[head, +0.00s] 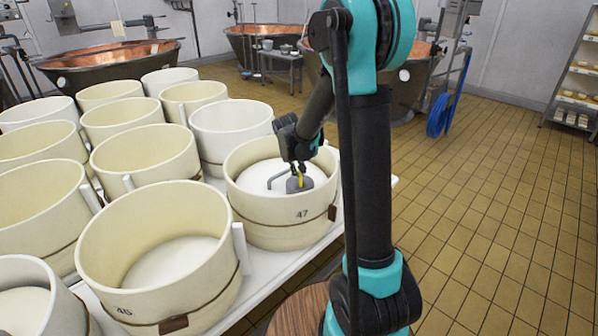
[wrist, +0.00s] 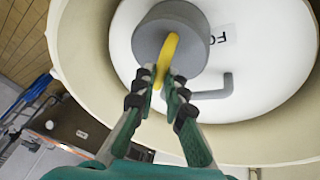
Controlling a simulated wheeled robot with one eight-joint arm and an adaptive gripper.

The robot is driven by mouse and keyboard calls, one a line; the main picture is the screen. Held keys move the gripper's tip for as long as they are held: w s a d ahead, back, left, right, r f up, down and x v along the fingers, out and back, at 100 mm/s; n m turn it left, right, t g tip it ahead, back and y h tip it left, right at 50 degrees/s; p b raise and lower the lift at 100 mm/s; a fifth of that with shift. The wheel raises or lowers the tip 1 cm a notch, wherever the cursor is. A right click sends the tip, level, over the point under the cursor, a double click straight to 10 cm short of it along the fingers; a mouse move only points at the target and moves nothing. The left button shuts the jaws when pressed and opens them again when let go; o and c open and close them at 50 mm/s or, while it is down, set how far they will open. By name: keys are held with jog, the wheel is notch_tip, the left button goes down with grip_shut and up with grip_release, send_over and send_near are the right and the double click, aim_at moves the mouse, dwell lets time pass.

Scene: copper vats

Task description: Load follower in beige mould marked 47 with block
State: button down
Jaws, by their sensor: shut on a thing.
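The beige mould marked 47 (head: 275,232) stands at the front right of the table, with a brown strap round it. The block (head: 299,184) is a grey cylinder with a yellow handle (wrist: 166,56). My gripper (wrist: 160,88) is shut on that handle, inside the mould's rim. The block (wrist: 150,34) is over the follower beside the bent handle; I cannot tell whether it touches the follower.
Another beige mould marked 45 or similar (head: 150,282) stands close at front left. A white mould (head: 226,130) and several others crowd the left and back. Copper vats (head: 110,62) stand behind. The tiled floor (head: 500,200) at right is clear.

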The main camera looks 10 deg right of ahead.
jog(key=c, duration=1.5)
grip_release()
jog(key=shift+r, duration=3.5)
jog(key=s+d+f, duration=0.1)
jog(key=s+f, duration=0.1)
jog(key=s, duration=0.8)
jog(key=s+d+f+y, duration=0.1)
jog(key=s+d+f, duration=0.1)
jog(key=s, duration=0.7)
jog(key=s+d+f+y, duration=0.1)
jog(key=s+f, duration=0.2)
jog(key=s, duration=0.7)
jog(key=shift+s+d+f, duration=0.25)
jog(key=shift+s+f, duration=0.1)
